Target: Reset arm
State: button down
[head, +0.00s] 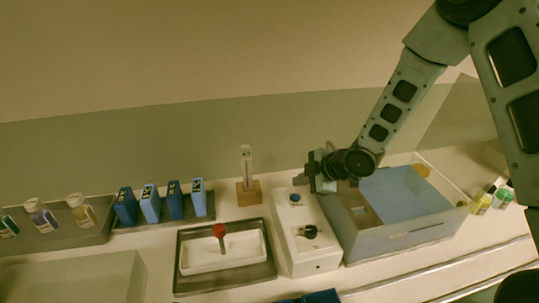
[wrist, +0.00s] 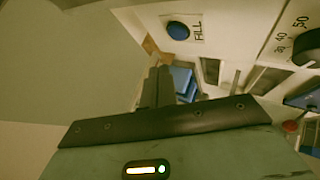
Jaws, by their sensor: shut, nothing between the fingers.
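My gripper (head: 310,184) is in the head view, at the end of my arm reaching in from the upper right. It hangs over the back end of a white device and beside the grey bin. In the wrist view its two dark fingers (wrist: 158,86) are together with nothing between them. The white device (head: 314,262) has a blue button (head: 295,198) and a black knob (head: 310,231) on top. In the wrist view the blue button (wrist: 177,30) bears the label FILL, with the numbered dial at the right edge. The fingers appear apart from the button.
A grey bin (head: 390,242) with a blue panel stands right of the device. To the left are a thermometer on a wooden block (head: 248,194), a dark tray (head: 228,281) holding a red-knobbed item (head: 219,231), several blue boxes (head: 150,204) and bottles (head: 82,212). Small bottles (head: 483,202) stand far right.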

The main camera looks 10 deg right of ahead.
jog(key=s+a+r+m+g+h, duration=0.2)
jog(key=s+a+r+m, duration=0.1)
jog(key=s+r, duration=0.3)
jog(key=s+a+r+m+g+h, duration=0.1)
jog(key=s+a+r+m+h, duration=0.2)
jog(key=s, duration=0.4)
jog(key=s+r+m+g, duration=0.1)
jog(key=s+r+g, duration=0.1)
jog(key=s, duration=0.7)
jog(key=s+a+r+m+g, duration=0.1)
jog(key=s+r+m, duration=0.1)
jog(key=s, duration=0.8)
jog(key=shift+s+r+m+g+h, duration=0.3)
jog(key=shift+r+g, duration=0.1)
jog(key=shift+r, duration=0.45)
jog(key=shift+w+a, duration=0.1)
jog(key=m+t+y+p, duration=0.2)
jog(key=m+t+y, duration=0.4)
jog(key=m, duration=0.4)
send_over(298, 198)
notch_tip(298, 198, down, 9)
jog(key=t+h, duration=0.1)
jog(key=shift+r, duration=0.1)
